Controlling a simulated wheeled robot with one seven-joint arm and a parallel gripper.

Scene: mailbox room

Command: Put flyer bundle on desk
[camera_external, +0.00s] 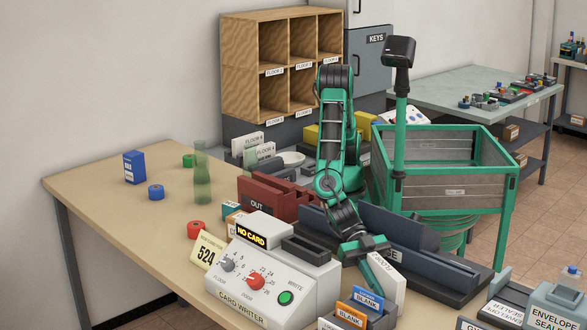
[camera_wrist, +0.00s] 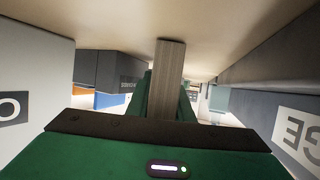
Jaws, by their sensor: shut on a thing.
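The flyer bundle appears to be the white labelled slab (camera_external: 388,289) at the desk's right front, upright and slightly tilted. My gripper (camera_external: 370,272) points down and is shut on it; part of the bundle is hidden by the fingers. In the wrist view, a narrow grey-brown slab (camera_wrist: 170,75), likely the bundle seen edge-on, stands between the green jaws. The desk (camera_external: 130,205) is a beige table, and the bundle is over its right part. I cannot tell whether the bundle touches the desk top.
A card writer (camera_external: 270,275) stands left of my gripper. A rack with orange and blue BLANK cards (camera_external: 368,299) is in front. A dark holder (camera_external: 440,262) lies close behind and right. A red OUT tray (camera_external: 262,203) stands farther back. The desk's left part has free room.

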